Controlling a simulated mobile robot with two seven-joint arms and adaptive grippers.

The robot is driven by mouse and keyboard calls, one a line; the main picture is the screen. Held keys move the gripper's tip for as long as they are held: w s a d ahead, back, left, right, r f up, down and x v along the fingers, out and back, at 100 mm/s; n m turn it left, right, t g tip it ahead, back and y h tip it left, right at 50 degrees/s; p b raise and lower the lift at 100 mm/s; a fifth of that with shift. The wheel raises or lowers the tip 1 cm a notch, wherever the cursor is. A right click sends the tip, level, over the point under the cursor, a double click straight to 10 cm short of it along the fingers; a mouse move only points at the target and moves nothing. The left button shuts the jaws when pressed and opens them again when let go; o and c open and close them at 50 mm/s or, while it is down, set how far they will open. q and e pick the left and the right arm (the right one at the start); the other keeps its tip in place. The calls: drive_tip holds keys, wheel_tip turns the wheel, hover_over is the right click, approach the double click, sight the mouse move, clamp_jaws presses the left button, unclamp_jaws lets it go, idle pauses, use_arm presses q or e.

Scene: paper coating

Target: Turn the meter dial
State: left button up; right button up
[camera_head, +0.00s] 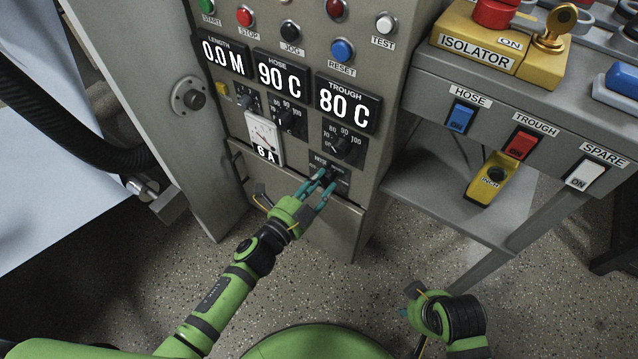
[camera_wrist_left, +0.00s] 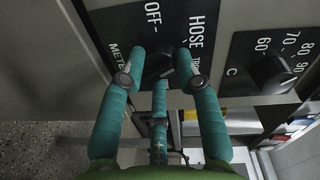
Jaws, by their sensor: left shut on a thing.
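The meter dial (camera_head: 326,178) is a small black knob on a dark plate low on the grey control panel. In the left wrist view the dial (camera_wrist_left: 158,66) sits on its plate, with METER, OFF, HOSE and part of another word printed around it. My left gripper (camera_head: 318,187) is on it, with teal fingers on both sides of the knob; in the left wrist view the gripper (camera_wrist_left: 158,82) is shut on it. The fingers hide part of the knob, and its pointer cannot be made out. My right gripper (camera_head: 412,305) hangs low over the floor, away from the panel.
Another black knob (camera_head: 343,145) with a temperature scale is just above the dial. A white meter (camera_head: 265,138) reading 6 A is up and left. The displays show 0.0 M, 90 C and 80 C. A switch box (camera_head: 520,120) juts out at right. The floor below is clear.

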use_arm(q)
drive_tip(key=shift+d+r, duration=0.1)
drive_tip(key=shift+r, duration=0.05)
drive_tip(key=o, duration=1.1)
drive_tip(key=shift+o, duration=0.2)
drive_tip(key=shift+s+a, duration=0.2)
drive_tip(key=v, duration=1.1)
drive_tip(key=shift+s, duration=0.25)
drive_tip(key=shift+a, duration=0.15)
